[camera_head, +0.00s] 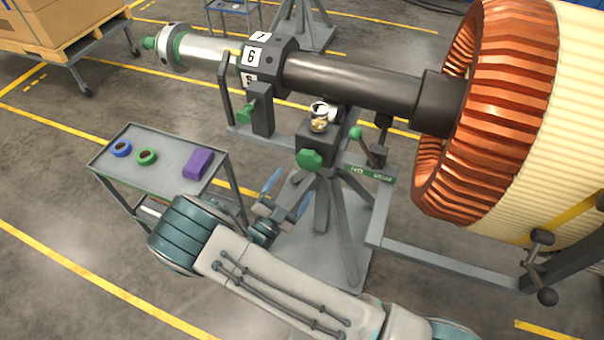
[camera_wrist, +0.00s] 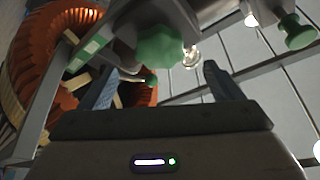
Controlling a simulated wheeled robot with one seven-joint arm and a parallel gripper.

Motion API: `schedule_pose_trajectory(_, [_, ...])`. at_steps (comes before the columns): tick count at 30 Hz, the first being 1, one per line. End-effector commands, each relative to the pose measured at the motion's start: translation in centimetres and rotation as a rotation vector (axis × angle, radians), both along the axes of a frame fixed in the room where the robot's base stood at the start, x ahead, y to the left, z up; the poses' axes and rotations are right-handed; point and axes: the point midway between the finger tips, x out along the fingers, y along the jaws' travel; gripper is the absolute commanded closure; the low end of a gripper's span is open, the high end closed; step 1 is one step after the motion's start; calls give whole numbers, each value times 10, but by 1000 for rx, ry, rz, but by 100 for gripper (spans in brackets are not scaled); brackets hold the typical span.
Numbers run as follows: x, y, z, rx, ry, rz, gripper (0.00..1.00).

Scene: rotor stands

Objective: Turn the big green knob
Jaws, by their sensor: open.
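The big green knob (camera_head: 309,160) is faceted and sits on the front of the rotor stand, below the dark shaft. In the wrist view the big green knob (camera_wrist: 160,46) is above and beyond the fingers, between them in the picture. My gripper (camera_head: 284,187) is below and left of the knob in the head view, apart from it. In the wrist view my gripper (camera_wrist: 160,82) has its two fingers wide apart, with nothing between the tips. A smaller green knob (camera_head: 246,113) is on the stand to the left, and it also shows in the wrist view (camera_wrist: 298,32).
A grey cart (camera_head: 112,173) with blue and green rings and a purple block stands at left. The copper-coloured rotor (camera_head: 490,110) fills the right. A green ball-ended lever (camera_head: 355,132) is close to the big knob's right. The stand's legs (camera_head: 343,235) are beside my arm.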

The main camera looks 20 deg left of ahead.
Motion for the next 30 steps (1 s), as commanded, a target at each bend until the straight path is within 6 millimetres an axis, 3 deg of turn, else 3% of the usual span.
schedule_pose_trajectory(4, [-26,9,-12,2,1,3,14])
schedule_pose_trajectory(10, [-45,15,-16,1,1,1,14])
schedule_pose_trajectory(30, [-47,15,-16,1,1,0,14])
